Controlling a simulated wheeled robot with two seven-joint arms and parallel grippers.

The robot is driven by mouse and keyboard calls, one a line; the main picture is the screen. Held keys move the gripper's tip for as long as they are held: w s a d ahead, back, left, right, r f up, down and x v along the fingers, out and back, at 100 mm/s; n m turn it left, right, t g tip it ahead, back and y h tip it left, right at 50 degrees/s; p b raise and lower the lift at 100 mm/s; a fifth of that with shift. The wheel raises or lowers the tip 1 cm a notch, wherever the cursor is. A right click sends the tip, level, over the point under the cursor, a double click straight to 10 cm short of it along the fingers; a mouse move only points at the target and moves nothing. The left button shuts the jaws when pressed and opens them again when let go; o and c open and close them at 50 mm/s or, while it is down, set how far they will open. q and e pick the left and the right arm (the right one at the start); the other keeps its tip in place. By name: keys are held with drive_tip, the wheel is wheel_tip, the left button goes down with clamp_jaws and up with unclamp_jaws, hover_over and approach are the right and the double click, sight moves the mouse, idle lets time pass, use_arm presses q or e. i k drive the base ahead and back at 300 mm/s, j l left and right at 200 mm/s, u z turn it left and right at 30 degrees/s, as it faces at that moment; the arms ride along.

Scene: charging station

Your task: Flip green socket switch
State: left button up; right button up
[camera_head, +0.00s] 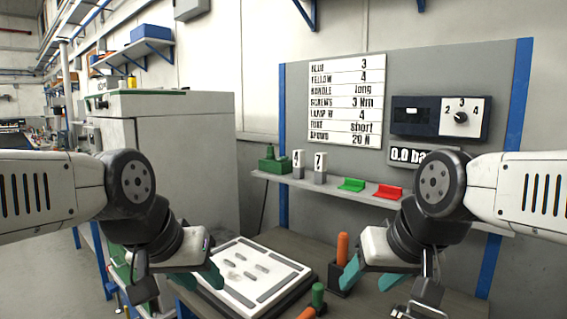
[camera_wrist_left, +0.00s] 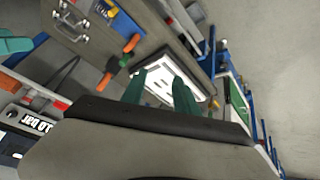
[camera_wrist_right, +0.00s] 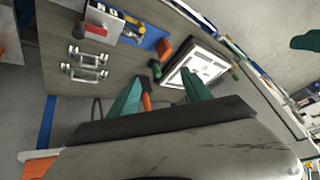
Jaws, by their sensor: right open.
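A green box (camera_head: 272,165) with upright knobs stands at the left end of the wall shelf; I cannot tell if it is the green socket or where its switch is. A small flat green piece (camera_head: 352,185) also lies on the shelf. My left gripper (camera_head: 197,280) is open and empty, at the left edge of the white panel, well below and in front of the shelf. Its teal fingers stand apart in the left wrist view (camera_wrist_left: 159,92). My right gripper (camera_head: 370,278) is open and empty, right of the orange handle; its fingers also show in the right wrist view (camera_wrist_right: 160,95).
A white panel (camera_head: 240,262) in a dark frame lies on the table. A red piece (camera_head: 388,192) and numbered blocks sit on the shelf (camera_head: 330,188). A dial box (camera_head: 440,117) hangs above.

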sight(281, 158)
drive_tip(key=k+l+z, duration=0.1)
drive_tip(key=k, duration=1.15)
drive_tip(key=z, duration=2.1)
drive_tip(key=k+j, duration=0.1)
drive_tip(key=j, duration=1.35)
drive_tip(key=k+j, duration=0.15)
drive_tip(key=j, duration=0.6)
drive_tip(key=k+j, duration=0.1)
drive_tip(key=j, duration=1.35)
drive_tip(key=k+j, duration=0.15)
drive_tip(key=j, duration=0.55)
drive_tip(key=k+j, duration=0.1)
drive_tip(key=j, duration=0.65)
